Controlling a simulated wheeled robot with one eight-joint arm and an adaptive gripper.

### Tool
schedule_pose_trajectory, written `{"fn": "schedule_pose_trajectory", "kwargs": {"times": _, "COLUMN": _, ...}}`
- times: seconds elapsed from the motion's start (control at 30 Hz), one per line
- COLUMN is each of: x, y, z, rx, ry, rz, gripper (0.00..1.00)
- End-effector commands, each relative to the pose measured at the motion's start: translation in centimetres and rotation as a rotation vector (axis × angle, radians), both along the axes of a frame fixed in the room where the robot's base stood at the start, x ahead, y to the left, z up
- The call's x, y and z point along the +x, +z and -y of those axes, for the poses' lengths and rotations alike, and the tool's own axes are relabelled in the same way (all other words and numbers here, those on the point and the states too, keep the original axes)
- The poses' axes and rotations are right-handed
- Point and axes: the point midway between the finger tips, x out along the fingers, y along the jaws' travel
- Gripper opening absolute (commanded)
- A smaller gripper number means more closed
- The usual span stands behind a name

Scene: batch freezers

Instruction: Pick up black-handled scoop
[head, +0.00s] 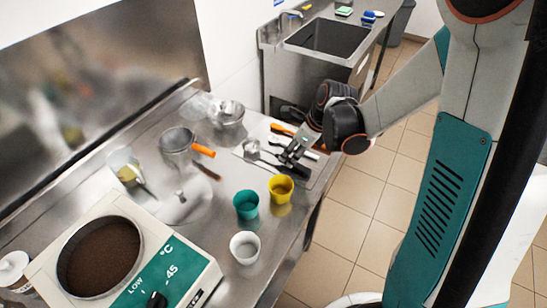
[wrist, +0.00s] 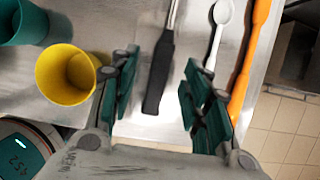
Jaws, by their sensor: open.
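The black-handled scoop lies on the steel counter. My gripper (wrist: 159,78) is open and empty above the handle. Neither finger visibly touches it; I cannot tell the exact height gap.
A white spoon (wrist: 220,25) and an orange-handled utensil (wrist: 247,65) lie close right of the handle. A yellow cup (head: 281,188) and a green cup (head: 246,204) stand nearby.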

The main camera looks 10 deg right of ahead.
Motion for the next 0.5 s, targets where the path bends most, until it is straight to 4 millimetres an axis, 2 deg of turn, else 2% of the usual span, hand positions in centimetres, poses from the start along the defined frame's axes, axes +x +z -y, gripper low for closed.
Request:
{"fn": "schedule_pose_trajectory", "kwargs": {"times": 0.3, "x": 1.6, "y": -3.9, "z": -1.2, "rx": -0.001, "ry": 0.002, "rz": 0.001, "gripper": 0.43}}
{"fn": "schedule_pose_trajectory", "kwargs": {"times": 0.5, "x": 1.7, "y": -4.1, "z": -1.3, "rx": 0.0, "ry": 0.001, "rz": 0.0, "gripper": 0.43}}
